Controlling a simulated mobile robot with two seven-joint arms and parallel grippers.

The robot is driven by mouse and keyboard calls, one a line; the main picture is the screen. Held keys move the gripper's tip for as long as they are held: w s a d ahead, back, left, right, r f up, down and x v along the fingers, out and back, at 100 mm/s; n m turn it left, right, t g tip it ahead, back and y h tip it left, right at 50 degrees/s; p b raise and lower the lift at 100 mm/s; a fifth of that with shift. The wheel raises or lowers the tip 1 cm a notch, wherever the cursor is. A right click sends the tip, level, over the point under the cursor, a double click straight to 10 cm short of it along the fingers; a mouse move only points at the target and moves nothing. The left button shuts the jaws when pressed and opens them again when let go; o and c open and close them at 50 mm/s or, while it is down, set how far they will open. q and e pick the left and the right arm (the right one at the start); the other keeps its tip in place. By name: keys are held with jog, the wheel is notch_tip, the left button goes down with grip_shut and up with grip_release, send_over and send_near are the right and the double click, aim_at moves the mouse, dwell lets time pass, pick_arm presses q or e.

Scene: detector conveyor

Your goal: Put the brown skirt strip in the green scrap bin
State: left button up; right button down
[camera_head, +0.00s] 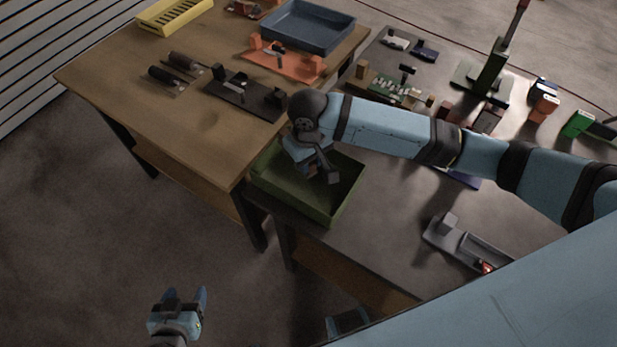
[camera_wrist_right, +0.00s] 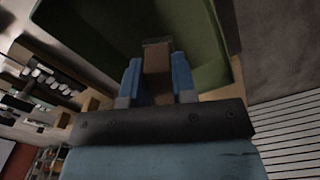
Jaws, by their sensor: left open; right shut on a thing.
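The green scrap bin (camera_head: 337,207) stands at the left edge of the grey table in the head view. My right gripper (camera_head: 322,172) is over the bin, pointing down. In the right wrist view its two blue fingers (camera_wrist_right: 157,78) are shut on the brown skirt strip (camera_wrist_right: 157,60). The strip's end sticks out past the fingertips, with the green bin (camera_wrist_right: 205,45) behind it. I cannot tell whether the strip touches the bin. My left gripper (camera_head: 183,303) is open and empty, low at the bottom left over the floor.
The wooden table (camera_head: 150,75) on the left holds a yellow tray (camera_head: 172,14), a blue-grey tray (camera_head: 307,26), an orange fixture (camera_head: 285,60) and a black fixture (camera_head: 245,95). A grey fixture (camera_head: 465,243) lies on the grey table. A green press (camera_head: 490,75) stands at the back right.

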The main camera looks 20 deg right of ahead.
jog(key=shift+f, duration=3.9)
jog(key=c, duration=0.9)
grip_release()
jog(key=shift+f, duration=0.1)
notch_tip(320, 180, up, 12)
jog(key=shift+r, duration=0.15)
